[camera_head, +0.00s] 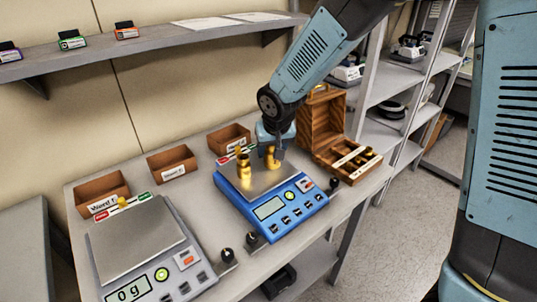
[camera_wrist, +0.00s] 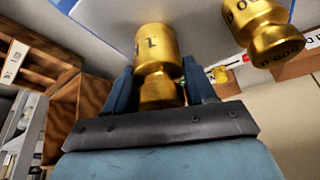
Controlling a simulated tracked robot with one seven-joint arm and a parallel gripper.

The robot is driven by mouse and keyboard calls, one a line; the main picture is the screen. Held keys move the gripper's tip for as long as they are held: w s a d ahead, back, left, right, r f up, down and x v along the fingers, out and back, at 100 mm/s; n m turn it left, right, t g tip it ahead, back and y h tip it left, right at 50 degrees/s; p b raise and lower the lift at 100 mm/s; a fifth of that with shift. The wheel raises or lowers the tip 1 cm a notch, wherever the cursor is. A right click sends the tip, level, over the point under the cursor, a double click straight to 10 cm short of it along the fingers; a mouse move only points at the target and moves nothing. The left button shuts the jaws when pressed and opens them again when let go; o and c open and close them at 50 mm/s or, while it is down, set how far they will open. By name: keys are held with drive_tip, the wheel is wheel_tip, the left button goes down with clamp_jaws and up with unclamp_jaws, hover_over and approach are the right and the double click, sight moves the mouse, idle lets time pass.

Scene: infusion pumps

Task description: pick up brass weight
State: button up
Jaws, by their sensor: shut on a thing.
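A brass weight (camera_head: 273,160) is at the right side of the pan of the blue scale (camera_head: 270,208). My gripper (camera_head: 276,150) reaches down from above and is shut on it. In the wrist view this brass weight (camera_wrist: 157,45), marked with a "1", sits between the two dark fingers of my gripper (camera_wrist: 160,88). I cannot tell whether its base touches the pan. A second brass weight (camera_head: 243,168) stands on the pan just to the left; it also shows in the wrist view (camera_wrist: 262,28), apart from my fingers.
A grey scale (camera_head: 137,240) reading 0 g stands at the front left. An open wooden box (camera_head: 322,120) is at the right. Small brown bins (camera_head: 172,162) line the wall. A wall shelf (camera_head: 150,47) hangs above; storage racks (camera_head: 392,78) stand right.

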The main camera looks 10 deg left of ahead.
clamp_jaws()
drive_tip(key=shift+r, duration=0.2)
